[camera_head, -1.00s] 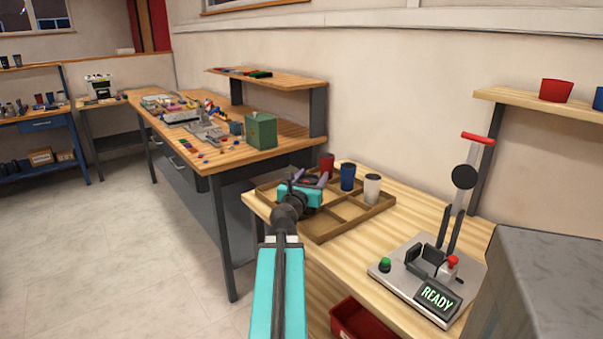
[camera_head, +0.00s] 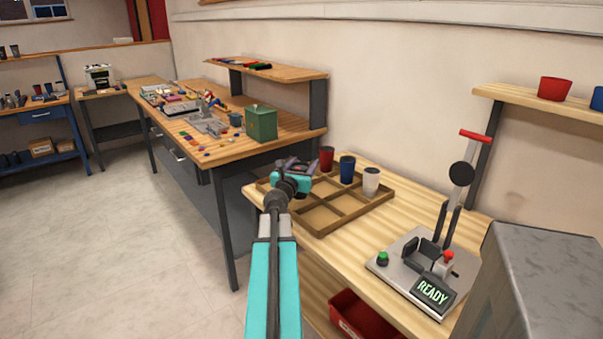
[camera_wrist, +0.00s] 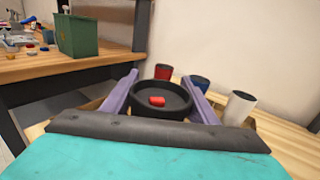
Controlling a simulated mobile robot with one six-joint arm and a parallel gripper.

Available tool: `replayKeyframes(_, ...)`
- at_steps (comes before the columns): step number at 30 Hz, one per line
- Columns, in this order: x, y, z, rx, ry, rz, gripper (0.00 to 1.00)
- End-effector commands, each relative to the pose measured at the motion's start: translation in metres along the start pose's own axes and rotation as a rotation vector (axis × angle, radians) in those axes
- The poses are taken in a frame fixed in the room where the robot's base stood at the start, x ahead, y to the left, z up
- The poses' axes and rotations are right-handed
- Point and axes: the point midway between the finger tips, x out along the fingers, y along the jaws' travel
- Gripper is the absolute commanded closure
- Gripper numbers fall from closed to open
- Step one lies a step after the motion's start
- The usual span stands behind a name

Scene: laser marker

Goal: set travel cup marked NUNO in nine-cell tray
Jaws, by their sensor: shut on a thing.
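My gripper (camera_head: 300,168) is shut on a dark round cup (camera_wrist: 161,100) with a small red piece on its top. In the wrist view the cup sits between the two purple fingers; its lower body and any name are hidden. The wooden divided tray (camera_head: 345,228) lies on the light bench, and my gripper is over its far left part. A red cup (camera_head: 327,158), a blue cup (camera_head: 347,170) and a white cup (camera_head: 371,183) stand upright along its back side. The front cells in sight are empty. I cannot tell whether the held cup touches the tray.
The laser marker (camera_head: 412,275) with a READY display and a raised red-handled lever stands right of the tray. A grey block (camera_head: 545,280) is at the right. A red bin (camera_head: 360,315) is below the bench. A green box (camera_head: 261,123) stands on the neighbouring bench.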

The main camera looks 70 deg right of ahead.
Motion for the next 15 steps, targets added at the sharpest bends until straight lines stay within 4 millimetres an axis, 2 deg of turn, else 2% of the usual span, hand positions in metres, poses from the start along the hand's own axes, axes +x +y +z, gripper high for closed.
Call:
replayKeyframes(3,0.0068,0.0057,-0.0002,0.000,0.000,0.001,0.56)
replayKeyframes(15,0.0076,0.0067,-0.0003,0.000,-0.001,0.000,0.56)
